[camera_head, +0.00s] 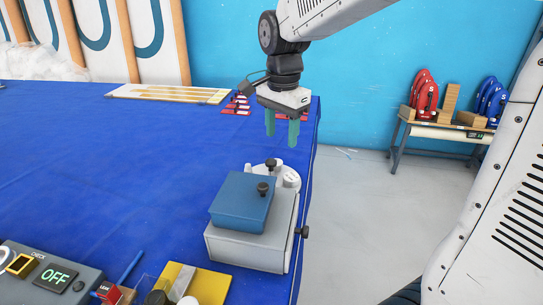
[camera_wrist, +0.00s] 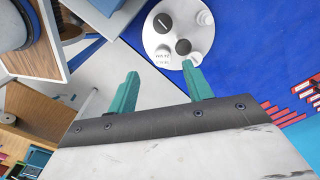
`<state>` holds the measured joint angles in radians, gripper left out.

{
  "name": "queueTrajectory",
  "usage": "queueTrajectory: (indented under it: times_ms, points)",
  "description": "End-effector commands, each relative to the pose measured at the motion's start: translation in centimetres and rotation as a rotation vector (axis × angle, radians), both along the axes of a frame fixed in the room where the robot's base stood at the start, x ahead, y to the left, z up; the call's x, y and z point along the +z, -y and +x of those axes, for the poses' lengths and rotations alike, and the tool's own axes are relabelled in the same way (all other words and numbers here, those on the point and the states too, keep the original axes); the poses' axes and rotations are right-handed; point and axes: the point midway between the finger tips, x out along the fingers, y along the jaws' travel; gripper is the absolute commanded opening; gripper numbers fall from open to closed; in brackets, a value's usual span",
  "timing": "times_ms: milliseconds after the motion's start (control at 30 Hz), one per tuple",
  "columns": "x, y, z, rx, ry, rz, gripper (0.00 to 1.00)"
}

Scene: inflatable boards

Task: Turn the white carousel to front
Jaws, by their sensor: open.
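The white carousel (camera_head: 291,181) is a round disc on the blue table near its right edge, partly hidden behind a blue-topped box in the head view. In the wrist view the carousel (camera_wrist: 165,40) shows from above, with dark round parts, small white cylinders and some small, unreadable lettering. My gripper (camera_head: 281,130) hangs above and behind the carousel, fingers pointing down, open and empty. In the wrist view its teal fingertips (camera_wrist: 160,72) are apart, just below the disc in the picture, and I see no contact.
A grey box (camera_head: 250,249) with a blue top (camera_head: 240,203) and black knobs stands in front of the carousel. A yellow plate (camera_head: 209,286) and a control panel (camera_head: 58,273) lie nearer. Red pieces (camera_head: 237,104) lie at the back. The table's left middle is clear.

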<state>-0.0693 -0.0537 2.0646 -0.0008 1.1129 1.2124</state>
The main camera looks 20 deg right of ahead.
Motion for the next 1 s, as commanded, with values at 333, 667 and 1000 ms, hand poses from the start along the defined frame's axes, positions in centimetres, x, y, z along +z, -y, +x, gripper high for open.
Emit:
queueTrajectory:
  times_ms: [333,667,1000]
  points:
    - [-2.9,-0.6,4.7,-0.227,-0.020,0.002,0.50]
    - [-7.9,-0.5,4.6,-0.229,-0.021,0.001,0.50]
    - [-10.1,-0.5,4.7,-0.228,-0.018,0.001,0.50]
